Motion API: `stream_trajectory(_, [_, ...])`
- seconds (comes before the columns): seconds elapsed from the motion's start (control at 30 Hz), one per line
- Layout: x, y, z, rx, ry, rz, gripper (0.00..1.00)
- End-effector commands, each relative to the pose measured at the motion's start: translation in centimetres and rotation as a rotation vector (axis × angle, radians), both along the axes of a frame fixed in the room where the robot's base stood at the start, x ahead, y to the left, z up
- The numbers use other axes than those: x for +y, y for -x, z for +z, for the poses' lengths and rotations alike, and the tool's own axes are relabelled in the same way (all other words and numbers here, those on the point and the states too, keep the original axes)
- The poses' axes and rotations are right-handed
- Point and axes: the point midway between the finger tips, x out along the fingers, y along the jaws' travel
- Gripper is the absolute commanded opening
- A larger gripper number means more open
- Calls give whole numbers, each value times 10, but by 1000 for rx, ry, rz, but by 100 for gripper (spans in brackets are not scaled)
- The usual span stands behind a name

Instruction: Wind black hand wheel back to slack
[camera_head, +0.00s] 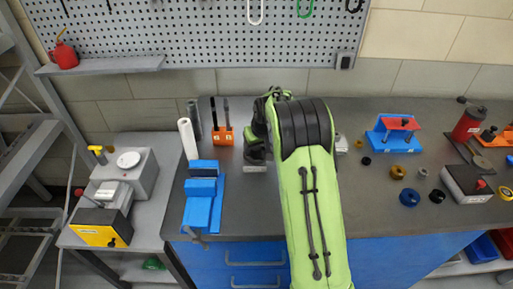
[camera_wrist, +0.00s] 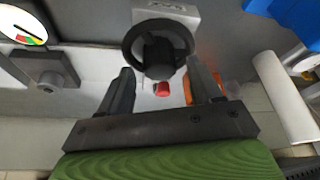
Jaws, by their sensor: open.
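The black hand wheel (camera_wrist: 158,45) shows in the wrist view, with a thick dark hub at its middle. It stands in front of a light grey block (camera_wrist: 172,12). My gripper (camera_wrist: 160,72) is open, with one dark finger on each side below the wheel's hub. The fingers look close to the lower rim, but I cannot tell whether they touch it. A round gauge (camera_wrist: 25,22) with green, yellow and red marks is at the upper left. I cannot make out the wheel in the head view, where my arm covers part of the bench.
On the bench (camera_head: 375,210), a white roll (camera_head: 187,138), an orange holder (camera_head: 223,135) and a blue vise (camera_head: 202,200) stand left of my arm. A blue-and-red fixture (camera_head: 395,130) and several loose rings are on the right. A small red thing (camera_wrist: 162,89) shows between my fingers.

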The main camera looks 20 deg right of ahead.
Motion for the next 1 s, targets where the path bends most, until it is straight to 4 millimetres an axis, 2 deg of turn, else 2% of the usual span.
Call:
stream_trajectory(0.1, [0,-3,-8,0,0,0,64])
stream_trajectory(0.33, [0,-4,-9,0,0,1,64])
stream_trajectory(0.7, [0,-4,-9,0,0,0,9])
stream_trajectory(0.83, [-1,-4,-9,0,0,43,9])
stream_trajectory(1.0, [-2,-4,-8,-1,-1,230,9])
